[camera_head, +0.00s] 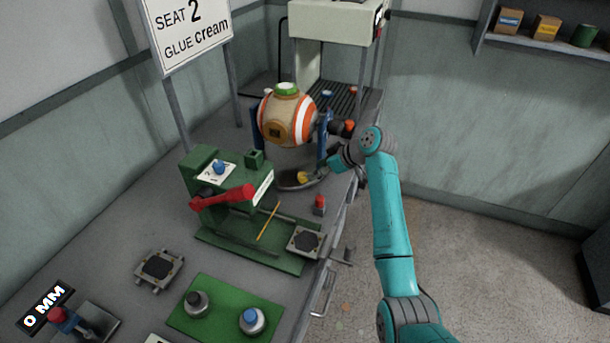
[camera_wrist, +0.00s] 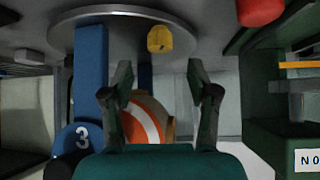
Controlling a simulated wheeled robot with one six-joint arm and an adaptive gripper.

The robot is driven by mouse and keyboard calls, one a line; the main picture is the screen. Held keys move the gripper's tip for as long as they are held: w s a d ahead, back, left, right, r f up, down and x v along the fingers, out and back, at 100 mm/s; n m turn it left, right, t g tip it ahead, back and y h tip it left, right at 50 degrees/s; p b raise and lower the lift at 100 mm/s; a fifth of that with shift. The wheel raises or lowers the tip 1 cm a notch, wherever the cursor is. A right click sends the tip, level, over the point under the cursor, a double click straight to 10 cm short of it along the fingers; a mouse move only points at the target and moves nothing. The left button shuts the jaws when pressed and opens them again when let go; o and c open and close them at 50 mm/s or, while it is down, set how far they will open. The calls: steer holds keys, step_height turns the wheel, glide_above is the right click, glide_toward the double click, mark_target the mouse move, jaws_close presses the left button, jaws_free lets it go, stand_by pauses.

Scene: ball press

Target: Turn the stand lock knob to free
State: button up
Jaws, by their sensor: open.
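An orange-and-white striped ball (camera_head: 287,118) with a green top sits between the blue posts (camera_head: 323,138) of its stand. The stand has a round grey base (camera_head: 290,184), with a small yellow knob (camera_head: 302,176) on it. In the wrist view the yellow knob (camera_wrist: 159,39) shows just beyond the fingertips, on the base (camera_wrist: 215,30). A blue part marked 3 (camera_wrist: 76,142) is at lower left there. My gripper (camera_wrist: 160,80) is open and empty, with the knob apart from both fingers. I cannot read the knob's setting. My gripper is small and partly hidden in the head view.
A green press (camera_head: 225,185) with a red lever (camera_head: 224,198) stands left of the stand. A small red-topped part (camera_head: 319,204) stands near the bench's right edge. A black-and-orange knob (camera_head: 349,126) is close to my arm. Open floor lies right of the bench.

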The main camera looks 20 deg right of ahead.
mark_target(303, 178)
steer(key=x, duration=0.7)
steer(key=shift+c, duration=0.3)
jaws_close()
